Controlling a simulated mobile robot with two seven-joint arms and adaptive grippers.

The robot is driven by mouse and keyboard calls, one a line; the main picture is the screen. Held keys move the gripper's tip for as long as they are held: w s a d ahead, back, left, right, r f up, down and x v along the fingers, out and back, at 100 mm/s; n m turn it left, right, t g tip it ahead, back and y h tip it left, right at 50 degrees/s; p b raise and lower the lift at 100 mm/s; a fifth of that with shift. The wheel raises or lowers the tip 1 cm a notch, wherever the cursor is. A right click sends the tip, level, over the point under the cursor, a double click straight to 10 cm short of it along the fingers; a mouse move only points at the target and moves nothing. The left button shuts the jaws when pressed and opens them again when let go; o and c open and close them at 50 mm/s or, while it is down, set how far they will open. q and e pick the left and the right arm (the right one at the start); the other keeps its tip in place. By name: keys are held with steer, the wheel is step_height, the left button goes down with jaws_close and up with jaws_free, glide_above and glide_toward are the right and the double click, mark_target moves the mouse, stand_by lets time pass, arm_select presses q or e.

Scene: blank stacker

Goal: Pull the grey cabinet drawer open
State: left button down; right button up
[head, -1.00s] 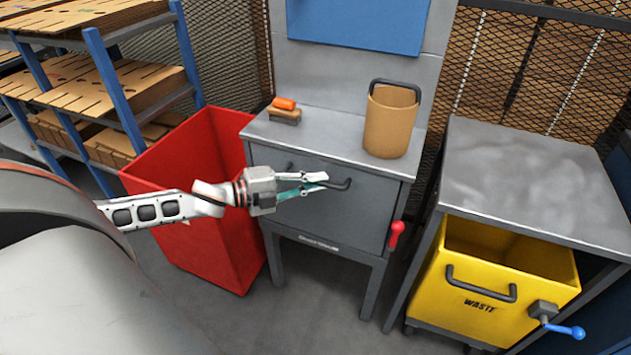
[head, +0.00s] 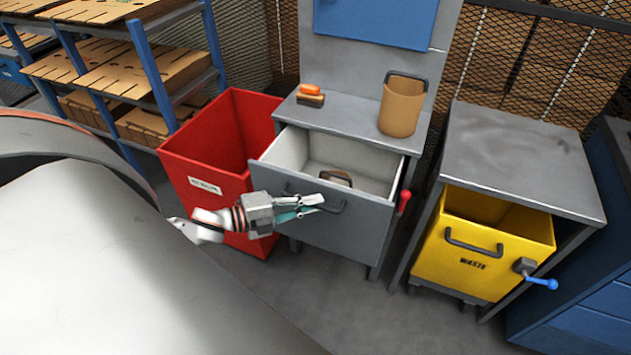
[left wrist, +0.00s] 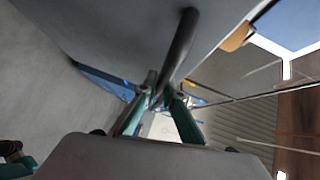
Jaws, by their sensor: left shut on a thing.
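The grey cabinet drawer (head: 335,232) stands well open in the head view, pulled out from under the grey worktop. Its pale inside shows, with a small brown item (head: 336,178) lying in it. My left gripper (head: 312,204) is at the drawer front and shut on the dark bar handle (head: 334,208). In the left wrist view the handle (left wrist: 181,45) runs between the fingers (left wrist: 160,105), close to the grey drawer front (left wrist: 120,35).
A red bin (head: 215,150) stands close left of the drawer. A tan bucket (head: 399,105) and an orange-topped brush (head: 310,95) sit on the worktop (head: 345,126). A yellow waste bin (head: 485,265) is under a bench at the right. Floor shows in front.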

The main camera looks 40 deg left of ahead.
arm_select(q)
steer(key=s+d+p, duration=0.2)
steer(key=s+p, duration=0.1)
steer(key=s, duration=0.6)
steer(key=c, duration=2.1)
jaws_free()
steer(key=shift+d, duration=0.1)
steer(key=shift+c, duration=0.2)
arm_select(e)
steer(key=r, duration=0.4)
steer(key=shift+w+d+r, duration=0.15)
steer(key=shift+w+r, duration=0.05)
steer(key=shift+w, duration=0.05)
arm_select(q)
steer(key=shift+s, duration=0.15)
arm_select(e)
steer(key=shift+r, duration=0.15)
arm_select(q)
steer(key=v, duration=1.2)
arm_select(e)
steer(key=shift+w, duration=0.1)
